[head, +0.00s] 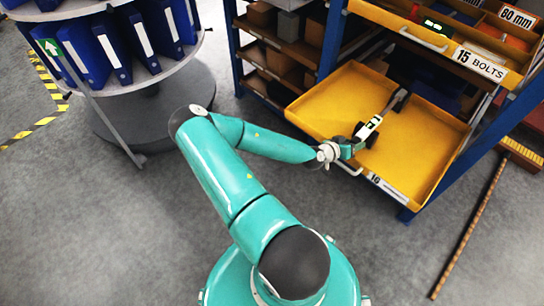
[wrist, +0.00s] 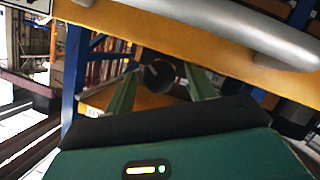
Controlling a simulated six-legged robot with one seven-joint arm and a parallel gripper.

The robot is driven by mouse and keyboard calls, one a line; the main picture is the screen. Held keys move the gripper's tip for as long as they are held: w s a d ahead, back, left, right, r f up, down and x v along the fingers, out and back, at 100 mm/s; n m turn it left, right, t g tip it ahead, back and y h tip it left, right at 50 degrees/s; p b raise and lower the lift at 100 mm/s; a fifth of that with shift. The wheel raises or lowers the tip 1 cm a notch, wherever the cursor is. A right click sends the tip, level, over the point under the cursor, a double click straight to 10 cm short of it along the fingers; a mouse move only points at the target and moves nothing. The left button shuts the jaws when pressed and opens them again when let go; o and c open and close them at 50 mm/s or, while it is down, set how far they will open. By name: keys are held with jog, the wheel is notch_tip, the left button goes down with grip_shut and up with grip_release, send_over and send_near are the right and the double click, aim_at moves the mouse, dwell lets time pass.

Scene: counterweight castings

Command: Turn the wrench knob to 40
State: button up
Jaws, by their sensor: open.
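A wrench (head: 393,103) with a grey shaft lies across the open yellow drawer (head: 325,95). In the wrist view a dark round knob (wrist: 158,74) shows between the two green fingers of my gripper (wrist: 160,82). The fingers are open on either side of it. I cannot tell whether either finger touches it. The knob's scale and setting are not readable in either view.
A grey drawer handle (wrist: 245,30) runs across the upper right of the wrist view, close to my gripper. Another yellow drawer (head: 435,38), labelled 15 BOLTS, sits above. A round stand of blue binders (head: 115,45) stands left. Grey floor (head: 100,230) is clear at lower left.

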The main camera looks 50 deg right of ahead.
jog(key=m+t, duration=0.1)
jog(key=m, duration=0.1)
jog(key=shift+s+m+t, duration=0.2)
jog(key=shift+m+t, duration=0.1)
jog(key=shift+t, duration=0.1)
jog(key=shift+w+a+r, duration=0.15)
jog(key=shift+w+a, duration=0.05)
jog(key=shift+a, duration=0.1)
jog(key=v, duration=1.3)
jog(key=w+a+n+t+y, duration=0.1)
jog(key=w+a+t+y, duration=0.2)
jog(key=w+a+y, duration=0.4)
jog(key=w+a, duration=0.6)
jog(key=w, duration=0.2)
jog(key=shift+w+a+f+n+t, duration=0.2)
jog(key=shift+a+f+n+t, duration=0.05)
jog(key=shift+a+n+t, duration=0.1)
